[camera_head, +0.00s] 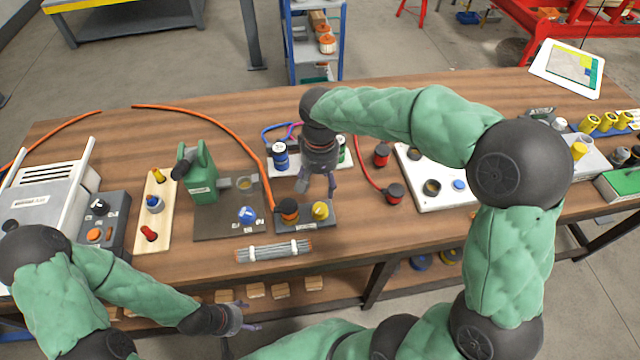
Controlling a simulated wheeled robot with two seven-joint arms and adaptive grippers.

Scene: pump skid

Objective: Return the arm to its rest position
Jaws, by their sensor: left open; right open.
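My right arm reaches up from the bottom right and bends back over the wooden table. Its gripper (317,190) points down above the dark base with the orange and yellow knobs. It is open, with nothing visible between its fingers. My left arm comes in from the lower left, and its gripper (243,328) hangs in front of the table's near edge, open and empty. The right gripper and arm partly hide the white tray (296,165) with the blue and green containers and part of the table behind it.
A green pump (200,172) stands on a dark plate at the left. A grey bundle (273,251) lies near the front edge. A white board (462,197) lies right of centre. A grey machine (47,195) is far left. Bare tabletop (180,250) shows at the front left.

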